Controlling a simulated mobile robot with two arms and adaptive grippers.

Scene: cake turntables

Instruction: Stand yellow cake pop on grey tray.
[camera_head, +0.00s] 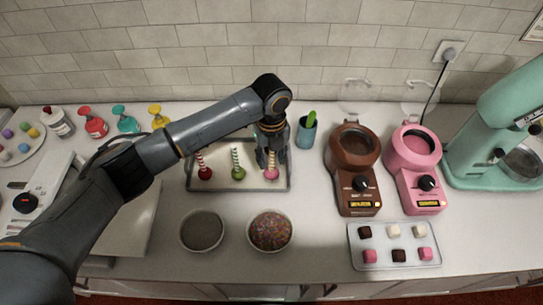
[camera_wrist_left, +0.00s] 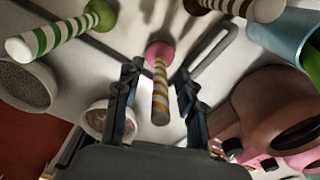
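The cake pop with the yellow-striped stick (camera_head: 271,172) has a pink ball. It is at the right end of the grey tray (camera_head: 235,190), ball down and stick up; the tray rim also shows in the wrist view (camera_wrist_left: 214,52). My left gripper (camera_head: 271,160) is over it. In the wrist view the striped stick (camera_wrist_left: 160,95) stands between the two spread fingers (camera_wrist_left: 158,98), with gaps on both sides. Whether the ball rests on the tray is hard to tell. My right gripper is not in view.
Red (camera_head: 205,173) and green (camera_head: 238,173) cake pops stand on the tray to the left. A dark-balled one (camera_wrist_left: 265,8) shows in the wrist view. A teal cup (camera_head: 306,133) is close at the right. Bowls of grey (camera_head: 202,230) and sprinkles (camera_head: 270,231) are in front.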

